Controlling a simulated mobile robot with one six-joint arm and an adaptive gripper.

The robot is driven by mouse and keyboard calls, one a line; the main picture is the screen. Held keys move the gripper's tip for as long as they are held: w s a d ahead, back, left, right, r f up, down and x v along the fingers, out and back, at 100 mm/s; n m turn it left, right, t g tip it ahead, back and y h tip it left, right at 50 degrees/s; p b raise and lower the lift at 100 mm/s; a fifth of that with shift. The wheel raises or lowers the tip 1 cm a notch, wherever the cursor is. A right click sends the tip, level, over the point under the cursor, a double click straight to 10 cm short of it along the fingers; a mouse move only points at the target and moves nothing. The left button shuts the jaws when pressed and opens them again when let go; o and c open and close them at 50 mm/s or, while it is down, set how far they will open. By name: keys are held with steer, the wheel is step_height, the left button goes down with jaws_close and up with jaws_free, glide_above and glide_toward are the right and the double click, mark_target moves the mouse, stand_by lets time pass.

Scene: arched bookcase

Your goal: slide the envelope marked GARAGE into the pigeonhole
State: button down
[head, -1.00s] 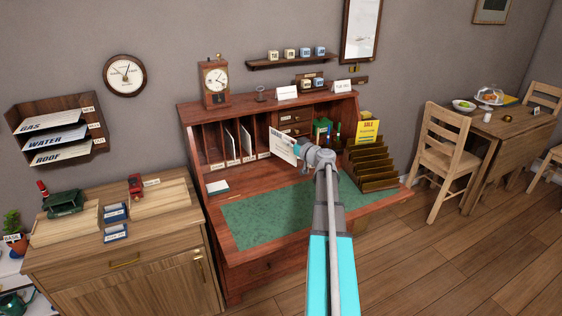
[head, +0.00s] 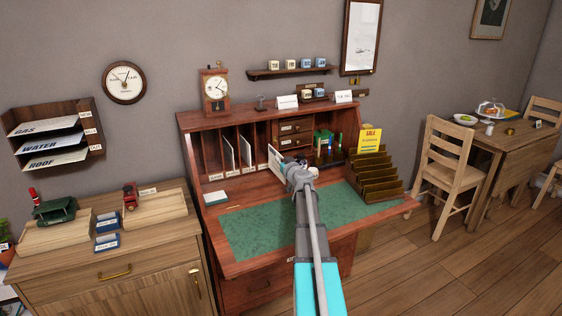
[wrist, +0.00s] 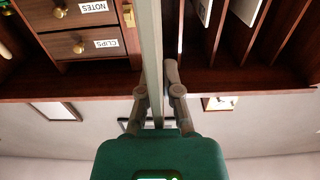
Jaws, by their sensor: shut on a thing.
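My gripper (head: 286,168) is shut on a pale envelope (head: 275,162) that stands upright at the right end of the desk's row of pigeonholes (head: 248,140). In the wrist view the envelope (wrist: 152,45) is nearly edge-on between the fingers (wrist: 156,92), and its far end reaches up to the bookcase front. I cannot read its marking or tell whether its tip is inside a slot. Other pale envelopes stand in slots to the left, and one (wrist: 246,10) shows in the wrist view. Labels below the slots are too small to read.
Small drawers (wrist: 86,42) labelled NOTES and CLIPS adjoin the slots, beside the held envelope. A stepped brown rack (head: 376,178) stands on the desk's right, with a yellow card behind it. The green desk mat (head: 255,222) is largely clear.

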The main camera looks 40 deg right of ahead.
mark_target(274, 154)
steer(key=shift+x, duration=2.25)
steer(key=shift+w+d, duration=0.15)
steer(key=shift+w, duration=0.45)
steer(key=x, duration=0.8)
stand_by(4.3)
